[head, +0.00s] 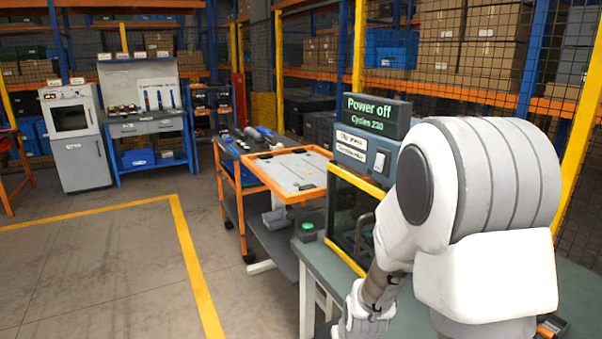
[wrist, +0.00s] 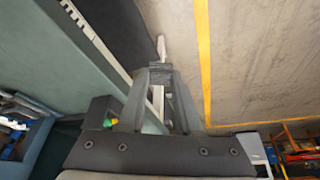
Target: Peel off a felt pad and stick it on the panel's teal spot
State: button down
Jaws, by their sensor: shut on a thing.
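In the wrist view my gripper (wrist: 160,72) has its fingers close together on a small dark piece between the tips. It could be a felt pad, but it is too small and dark to tell. In the head view my white arm fills the right side and my fingers cannot be made out. A light panel in an orange frame (head: 250,168) lies on top of the cart, left of the machine. It carries a few small faint marks; I cannot tell for sure which is the teal spot. No sheet of felt pads can be made out.
A machine with a yellow-edged window and a "Power off" display (head: 376,115) stands on the green-grey table. A green button (head: 307,228) is at the table's corner. The cart (head: 236,205) holds dark items beside the panel. Open floor (head: 100,260) lies at left.

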jog(key=c, duration=1.2)
grip_release()
grip_shut()
